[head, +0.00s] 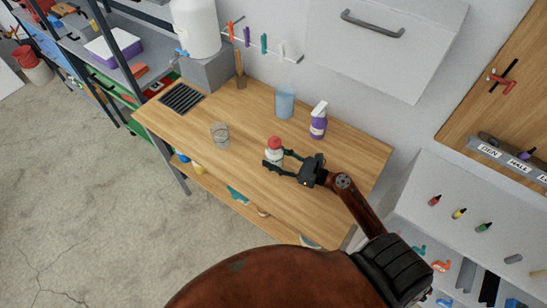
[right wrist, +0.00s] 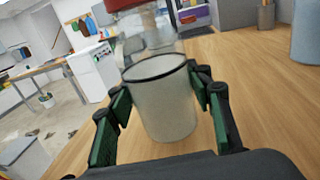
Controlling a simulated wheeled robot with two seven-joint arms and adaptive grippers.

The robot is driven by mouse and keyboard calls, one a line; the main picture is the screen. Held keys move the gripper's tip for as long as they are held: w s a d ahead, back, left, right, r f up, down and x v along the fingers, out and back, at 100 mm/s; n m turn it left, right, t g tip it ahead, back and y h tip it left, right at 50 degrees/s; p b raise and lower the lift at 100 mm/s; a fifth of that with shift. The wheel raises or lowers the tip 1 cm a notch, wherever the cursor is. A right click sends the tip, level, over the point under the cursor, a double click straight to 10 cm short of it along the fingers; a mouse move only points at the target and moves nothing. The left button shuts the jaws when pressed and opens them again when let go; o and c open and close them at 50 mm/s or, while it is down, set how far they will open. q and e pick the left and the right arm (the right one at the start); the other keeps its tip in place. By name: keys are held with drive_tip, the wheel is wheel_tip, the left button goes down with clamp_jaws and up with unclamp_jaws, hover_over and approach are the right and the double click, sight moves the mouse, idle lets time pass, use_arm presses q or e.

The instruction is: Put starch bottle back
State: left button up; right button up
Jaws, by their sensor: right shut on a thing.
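The starch bottle, a small white container with a red cap (head: 274,142), is at the middle of the wooden table in the head view. My right gripper (head: 278,160) reaches in from the right and is shut around it. In the right wrist view its pale round body (right wrist: 160,105) stands upright between the two green-padded fingers, with a dark rim, a see-through part and red above. I cannot tell whether its base touches the tabletop. My left gripper is not in view.
On the wooden table (head: 250,196) stand a clear glass (head: 220,134), a blue cup (head: 285,102) and a purple spray bottle (head: 319,121). A white water tank (head: 195,27) stands on a grey block at the back left. A shelf rack (head: 122,72) is at left. The table's front is mostly clear.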

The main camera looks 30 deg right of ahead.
drive_tip(key=o, duration=1.4)
drive_tip(key=b+v, duration=0.1)
drive_tip(key=v, duration=1.1)
